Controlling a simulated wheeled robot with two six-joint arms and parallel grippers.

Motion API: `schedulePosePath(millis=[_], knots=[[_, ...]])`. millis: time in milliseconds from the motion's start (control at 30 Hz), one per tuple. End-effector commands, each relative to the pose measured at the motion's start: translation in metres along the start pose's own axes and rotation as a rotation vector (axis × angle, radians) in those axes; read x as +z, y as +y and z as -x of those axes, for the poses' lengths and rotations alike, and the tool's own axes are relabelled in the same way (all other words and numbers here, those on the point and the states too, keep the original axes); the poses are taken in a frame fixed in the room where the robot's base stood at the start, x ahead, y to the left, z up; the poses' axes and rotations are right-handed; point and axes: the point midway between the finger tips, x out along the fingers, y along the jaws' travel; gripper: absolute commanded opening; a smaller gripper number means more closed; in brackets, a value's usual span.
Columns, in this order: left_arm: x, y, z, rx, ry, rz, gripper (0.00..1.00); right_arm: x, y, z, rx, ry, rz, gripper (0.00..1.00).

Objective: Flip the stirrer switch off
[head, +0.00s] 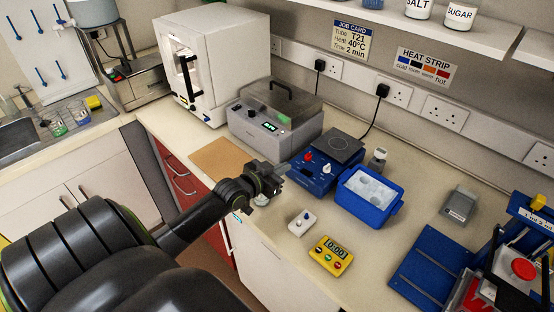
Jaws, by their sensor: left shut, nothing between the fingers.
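The blue stirrer (316,181) stands on the bench near the middle, with a dark square top plate (339,147). A red knob (308,156) and a white knob (325,168) show on its sloped front. I cannot make out which small part is its switch, or its position. My left gripper (281,171) is shut and empty, at the stirrer's left front edge. The tips look very close to the blue housing; I cannot tell whether they touch. The gripper may hide part of that corner. My right gripper is not in view.
A blue tub of ice (367,191) stands right of the stirrer. A grey lidded bath (273,125) stands behind left. A small white box (301,222) and yellow timer (331,256) lie in front. A brown mat (217,155) lies left. A black cable runs behind.

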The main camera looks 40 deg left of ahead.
Motion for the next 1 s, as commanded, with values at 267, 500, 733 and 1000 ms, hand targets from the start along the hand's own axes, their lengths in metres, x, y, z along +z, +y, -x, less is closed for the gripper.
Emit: schedulePosePath(millis=[267, 500, 733, 1000], knots=[[0.000, -0.001, 0.019, 0.000, 0.000, -0.002, 0.00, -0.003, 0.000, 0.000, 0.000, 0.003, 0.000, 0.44], [0.000, -0.001, 0.020, 0.000, 0.000, -0.001, 0.00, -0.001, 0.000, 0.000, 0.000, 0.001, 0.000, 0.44], [0.000, -0.001, 0.020, 0.000, 0.000, 0.000, 0.00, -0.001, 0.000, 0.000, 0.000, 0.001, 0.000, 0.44], [0.018, 0.017, 0.031, 0.008, -0.075, -0.003, 0.00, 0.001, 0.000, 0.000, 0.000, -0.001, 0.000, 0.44]])
